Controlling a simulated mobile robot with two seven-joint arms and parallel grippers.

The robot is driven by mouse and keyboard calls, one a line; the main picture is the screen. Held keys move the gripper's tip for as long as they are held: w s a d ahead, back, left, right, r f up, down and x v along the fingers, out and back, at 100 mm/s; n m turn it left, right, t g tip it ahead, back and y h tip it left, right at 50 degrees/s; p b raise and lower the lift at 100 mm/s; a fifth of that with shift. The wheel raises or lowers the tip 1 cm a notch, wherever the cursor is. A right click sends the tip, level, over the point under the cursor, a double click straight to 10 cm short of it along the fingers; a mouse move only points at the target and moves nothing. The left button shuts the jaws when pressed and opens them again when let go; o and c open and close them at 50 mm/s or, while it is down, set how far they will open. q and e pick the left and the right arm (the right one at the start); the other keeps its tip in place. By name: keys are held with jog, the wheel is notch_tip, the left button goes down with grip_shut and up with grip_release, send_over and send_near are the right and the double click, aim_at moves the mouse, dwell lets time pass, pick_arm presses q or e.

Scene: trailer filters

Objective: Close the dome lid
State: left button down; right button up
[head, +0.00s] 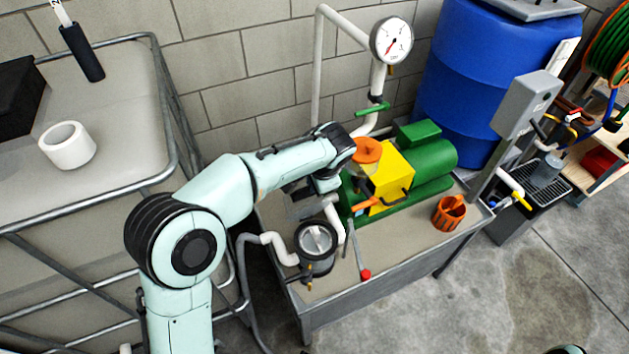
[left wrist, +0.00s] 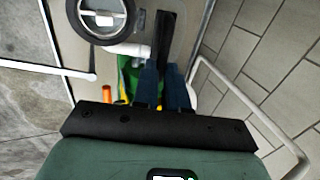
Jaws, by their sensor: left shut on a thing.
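A round dark vessel (head: 316,262) with a pale round top and a bar across it stands at the left end of the bench. Its top also shows in the left wrist view (left wrist: 107,14). No part is clearly identifiable as the dome lid. My left gripper (head: 306,204) is above the bench, just behind the vessel. In the left wrist view, the left gripper's blue fingers (left wrist: 163,78) are shut on a thin dark piece (left wrist: 165,30) that reaches up beside the vessel. I cannot tell if it belongs to the lid. My arm and wrist hide part of this area.
A green and yellow pump (head: 392,180) with an orange round part (head: 367,150) stands right of my gripper. A red-tipped lever (head: 365,274) lies near the bench front. An orange cup (head: 449,212) is further right. White pipes (head: 318,70) rise behind; a caged tank (head: 120,80) stands left.

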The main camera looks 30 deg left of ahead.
pick_arm(q)
jog(key=c, duration=1.2)
grip_release()
jog(key=shift+f, duration=0.1)
jog(key=shift+o, duration=0.2)
jog(key=p+v, duration=0.2)
jog(key=v, duration=1.1)
jog(key=shift+r, duration=0.2)
